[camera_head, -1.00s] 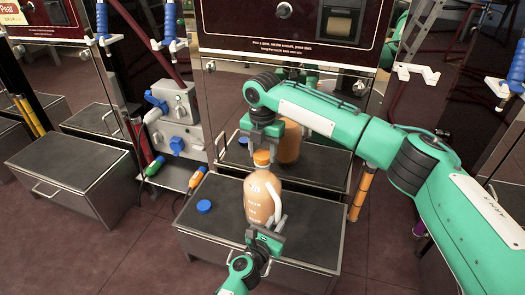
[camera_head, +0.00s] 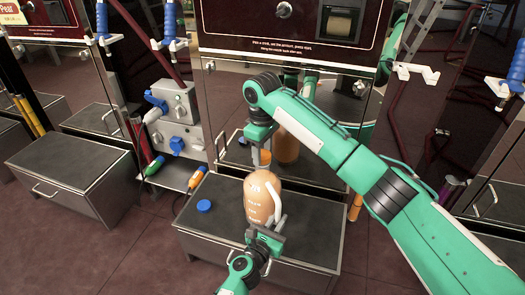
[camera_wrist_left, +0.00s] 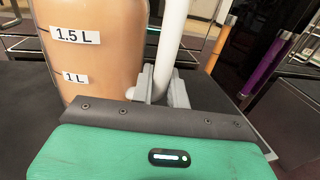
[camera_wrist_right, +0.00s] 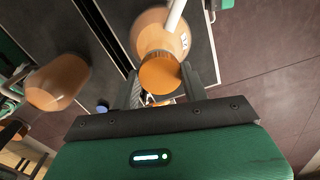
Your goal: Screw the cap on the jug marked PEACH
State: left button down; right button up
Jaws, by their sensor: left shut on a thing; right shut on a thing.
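A jug (camera_head: 262,200) of peach-coloured liquid stands upright on the grey platform (camera_head: 300,243); its lettering is too small to read in the head view. My left gripper (camera_head: 265,238) is shut on its white handle (camera_wrist_left: 168,45), with volume marks showing beside it in the left wrist view. My right gripper (camera_head: 261,145) points down above the jug, shut on the orange cap (camera_head: 261,158). The right wrist view shows the cap (camera_wrist_right: 160,75) between the fingers, in front of the jug's top (camera_wrist_right: 158,32). The neck is hidden, and I cannot tell whether the cap touches it.
A blue cap (camera_head: 204,206) lies on the platform left of the jug. The shiny machine front (camera_head: 225,95) stands close behind and reflects the jug. A grey box with blue fittings (camera_head: 175,115) and coloured nozzles are to the left. The platform's left part is mostly clear.

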jog(key=m, duration=0.5)
jog(key=shift+a, duration=0.1)
jog(key=m, duration=0.5)
jog(key=o, duration=1.2)
jog(key=shift+c, duration=0.2)
notch_tip(320, 180, up, 12)
pick_arm(q)
jog(key=c, duration=1.3)
grip_release()
jog(key=shift+s+a, duration=0.1)
